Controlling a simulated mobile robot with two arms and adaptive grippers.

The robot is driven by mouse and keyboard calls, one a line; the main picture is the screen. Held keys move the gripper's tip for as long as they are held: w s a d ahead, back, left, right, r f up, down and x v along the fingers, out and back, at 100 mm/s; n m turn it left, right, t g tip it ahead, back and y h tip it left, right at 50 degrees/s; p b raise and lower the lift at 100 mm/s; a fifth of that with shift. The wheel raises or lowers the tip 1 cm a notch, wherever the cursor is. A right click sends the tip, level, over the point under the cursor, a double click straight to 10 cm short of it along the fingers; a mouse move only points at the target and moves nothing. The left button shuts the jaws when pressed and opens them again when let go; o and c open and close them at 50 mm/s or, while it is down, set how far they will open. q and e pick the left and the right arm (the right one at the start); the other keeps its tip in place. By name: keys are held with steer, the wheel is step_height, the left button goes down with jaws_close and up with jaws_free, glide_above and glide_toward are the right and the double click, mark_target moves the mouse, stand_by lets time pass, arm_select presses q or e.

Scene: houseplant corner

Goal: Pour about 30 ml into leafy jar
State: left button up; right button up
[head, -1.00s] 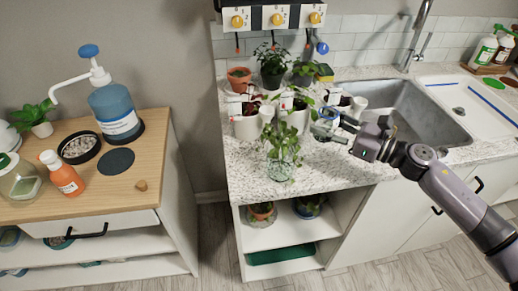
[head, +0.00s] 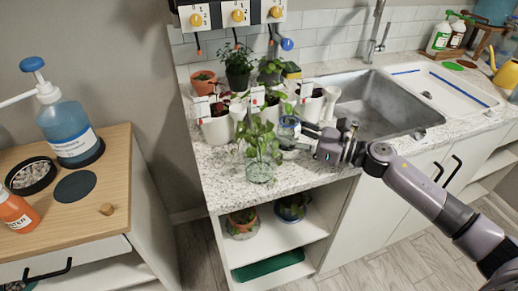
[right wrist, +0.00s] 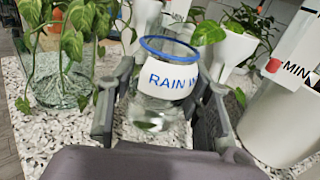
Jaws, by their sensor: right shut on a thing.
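The leafy jar (head: 261,173) is a clear glass jar with a green leafy cutting, standing near the counter's front edge. In the right wrist view it stands at the left (right wrist: 62,85). My right gripper (head: 302,134) is shut on a clear jar with a blue rim (head: 289,131), just right of and behind the leafy jar. The right wrist view shows this held jar (right wrist: 160,118) between the fingers, roughly upright, its label reading "RAIN W…". The two jars are apart. The held jar's water level is unclear. My left gripper is not in view.
White pots (head: 217,128) with plants and small signs stand close behind the jars. A sink (head: 375,105) lies to the right. A wooden cabinet (head: 105,180) with a blue pump bottle (head: 66,128) stands left, across a gap. Some counter around the leafy jar is clear.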

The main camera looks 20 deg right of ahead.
mark_target(283, 130)
steer(key=shift+r, duration=0.1)
steer(key=shift+s+a+r+n+p, duration=0.25)
steer(key=shift+a+r+n+p, duration=0.1)
steer(key=shift+n+p, duration=0.5)
steer(key=r+n+p, duration=0.1)
steer(key=r+p, duration=0.1)
steer(key=p, duration=0.1)
steer(key=a+r+n+h+p, duration=0.1)
steer(key=r+p, duration=0.1)
steer(key=s+r+n+p, duration=0.1)
steer(key=r+p, duration=0.1)
steer(key=p, duration=0.1)
steer(key=shift+a+p, duration=0.25)
steer(key=shift+p, duration=0.1)
steer(key=shift+s+a+f+n+h+p, duration=0.15)
steer(key=shift+n+h+p, duration=0.35)
steer(key=shift+n+p, duration=0.9)
steer(key=shift+a+f+n+h+p, duration=0.15)
steer(key=shift+n+h+p, duration=0.35)
steer(key=shift+n+p, duration=0.9)
steer(key=shift+s+a+f+n+h+p, duration=0.15)
steer(key=shift+n+h+p, duration=0.55)
steer(key=shift+p, duration=1.15)
steer(key=shift+d, duration=0.1)
